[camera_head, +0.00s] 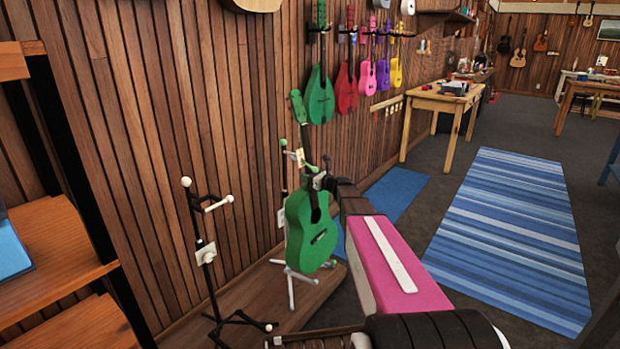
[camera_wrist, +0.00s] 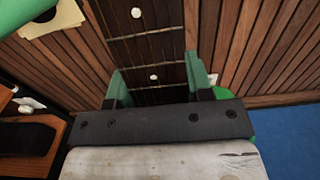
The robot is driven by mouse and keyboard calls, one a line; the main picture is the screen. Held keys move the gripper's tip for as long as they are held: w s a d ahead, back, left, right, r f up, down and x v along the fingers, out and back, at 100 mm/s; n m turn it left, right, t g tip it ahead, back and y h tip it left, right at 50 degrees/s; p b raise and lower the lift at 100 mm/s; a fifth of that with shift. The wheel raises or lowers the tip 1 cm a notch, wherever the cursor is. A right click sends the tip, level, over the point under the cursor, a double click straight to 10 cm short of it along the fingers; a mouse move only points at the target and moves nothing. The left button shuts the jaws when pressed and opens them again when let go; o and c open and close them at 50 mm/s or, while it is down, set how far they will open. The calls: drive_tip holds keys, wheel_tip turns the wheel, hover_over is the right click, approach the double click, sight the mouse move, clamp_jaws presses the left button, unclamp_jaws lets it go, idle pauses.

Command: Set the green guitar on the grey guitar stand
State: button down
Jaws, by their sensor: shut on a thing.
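The green guitar (camera_head: 312,232) is upright, its neck leaning slightly left. My gripper (camera_head: 318,182) is shut on its neck, just above the body. In the wrist view, my gripper's green fingers (camera_wrist: 157,88) stand on either side of the dark fretted neck (camera_wrist: 150,55). A stand with pale grey legs (camera_head: 291,284) and a thin upright is directly behind and below the guitar, on a wooden platform. The guitar body hides much of this stand. I cannot tell whether the guitar rests on it or hangs in front of it.
An empty black stand (camera_head: 208,254) with white knobs is to the left. Wooden shelves (camera_head: 62,245) fill the left edge. Several colored ukuleles, including a green one (camera_head: 320,97), hang on the wall. A wooden table (camera_head: 440,103) and striped blue rug (camera_head: 505,235) are right.

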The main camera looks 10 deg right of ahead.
drive_tip(key=shift+x, duration=1.25)
drive_tip(key=shift+w+f, duration=0.1)
drive_tip(key=shift+f, duration=0.25)
drive_tip(key=shift+w+a+f, duration=0.1)
drive_tip(key=shift+f, duration=1.05)
drive_tip(key=shift+a+f, duration=0.1)
drive_tip(key=shift+f, duration=1.2)
drive_tip(key=shift+c, duration=2.3)
unclamp_jaws()
drive_tip(key=shift+f, duration=0.15)
